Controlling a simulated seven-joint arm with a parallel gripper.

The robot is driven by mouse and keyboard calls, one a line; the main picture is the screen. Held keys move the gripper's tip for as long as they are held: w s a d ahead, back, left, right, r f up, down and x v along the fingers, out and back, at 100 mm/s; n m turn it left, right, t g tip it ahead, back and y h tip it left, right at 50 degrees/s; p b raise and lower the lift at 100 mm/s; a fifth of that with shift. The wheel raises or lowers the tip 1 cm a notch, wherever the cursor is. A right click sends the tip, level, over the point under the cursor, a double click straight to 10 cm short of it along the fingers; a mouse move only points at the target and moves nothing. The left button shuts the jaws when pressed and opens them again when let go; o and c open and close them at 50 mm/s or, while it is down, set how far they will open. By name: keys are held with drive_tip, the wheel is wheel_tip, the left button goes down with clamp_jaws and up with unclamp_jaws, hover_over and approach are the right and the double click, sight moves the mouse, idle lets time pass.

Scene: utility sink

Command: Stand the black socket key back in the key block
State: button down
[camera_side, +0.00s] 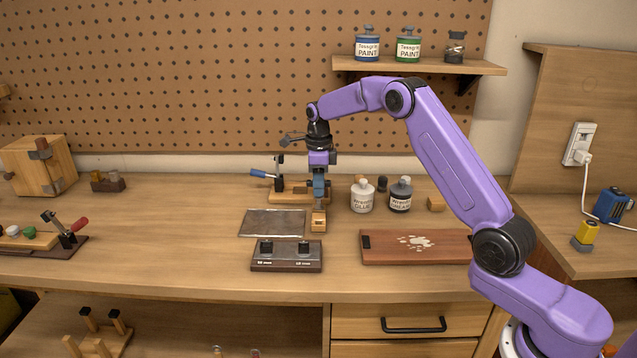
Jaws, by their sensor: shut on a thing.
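My gripper (319,199) points straight down at the middle of the bench. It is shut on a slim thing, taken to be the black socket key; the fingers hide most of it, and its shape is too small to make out. Directly below is a small light wooden block (318,226), which looks like the key block. The fingertips are at or just above its top at the back end. I cannot tell whether the key's lower end is inside the block or above it.
A dark grey mat (270,222) lies left of the block. A dark box with two black knobs (286,263) stands in front. A reddish-brown board (440,253) lies to the right. A blue-handled clamp (277,175) and white and dark bottles (361,197) (401,196) stand close behind.

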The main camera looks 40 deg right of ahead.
sight(319, 200)
drive_tip(key=shift+f, duration=2.6)
drive_tip(key=shift+f, duration=1.45)
drive_tip(key=c, duration=0.9)
unclamp_jaws()
wheel_tip(319, 200, up, 17)
drive_tip(key=shift+r, duration=0.2)
